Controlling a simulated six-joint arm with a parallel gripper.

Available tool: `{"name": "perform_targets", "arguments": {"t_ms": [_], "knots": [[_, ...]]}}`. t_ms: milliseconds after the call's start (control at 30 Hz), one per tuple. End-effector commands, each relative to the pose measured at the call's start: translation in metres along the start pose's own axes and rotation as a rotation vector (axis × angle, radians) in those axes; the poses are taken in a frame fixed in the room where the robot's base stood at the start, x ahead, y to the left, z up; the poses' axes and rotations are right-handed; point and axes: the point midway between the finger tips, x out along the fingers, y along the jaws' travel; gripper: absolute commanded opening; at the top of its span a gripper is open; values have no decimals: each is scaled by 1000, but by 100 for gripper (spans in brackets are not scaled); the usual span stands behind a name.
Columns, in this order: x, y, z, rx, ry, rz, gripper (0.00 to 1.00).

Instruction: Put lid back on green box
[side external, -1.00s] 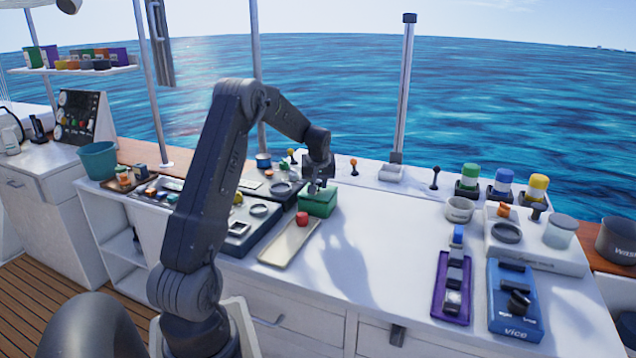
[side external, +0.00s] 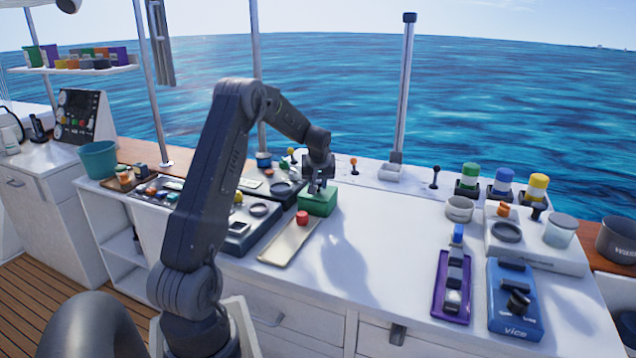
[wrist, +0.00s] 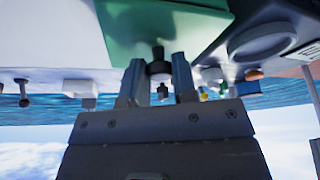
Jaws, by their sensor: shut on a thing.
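The green box (side external: 317,205) stands on the white counter, just behind a shallow beige tray. My gripper (side external: 318,185) points down directly over it. In the wrist view a green surface (wrist: 165,25), which looks like the lid, fills the top of the picture. A dark knob (wrist: 158,66) on it sits between the two fingers of my gripper (wrist: 157,80), which is shut on it. In the side view the lid and box look like one green block. The seam is too small to tell whether the lid is fully seated.
The beige tray (side external: 278,245) holds a red cylinder (side external: 302,217) close to the box. A dark panel (side external: 240,232) with round fittings lies to the left.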

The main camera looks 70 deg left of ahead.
Motion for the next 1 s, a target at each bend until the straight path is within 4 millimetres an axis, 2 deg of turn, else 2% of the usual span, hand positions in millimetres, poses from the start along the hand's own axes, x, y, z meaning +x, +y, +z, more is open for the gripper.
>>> {"name": "perform_targets", "arguments": {"t_ms": [433, 467, 500, 733, 900, 1000], "knots": [[0, 0, 0, 0, 1, 0, 3], [0, 0, 0, 0, 1, 0, 29], [0, 0, 0, 0, 1, 0, 33], [0, 0, 0, 0, 0, 0, 55], [0, 0, 0, 0, 0, 0, 56], [0, 0, 0, 0, 0, 0, 65]]}}
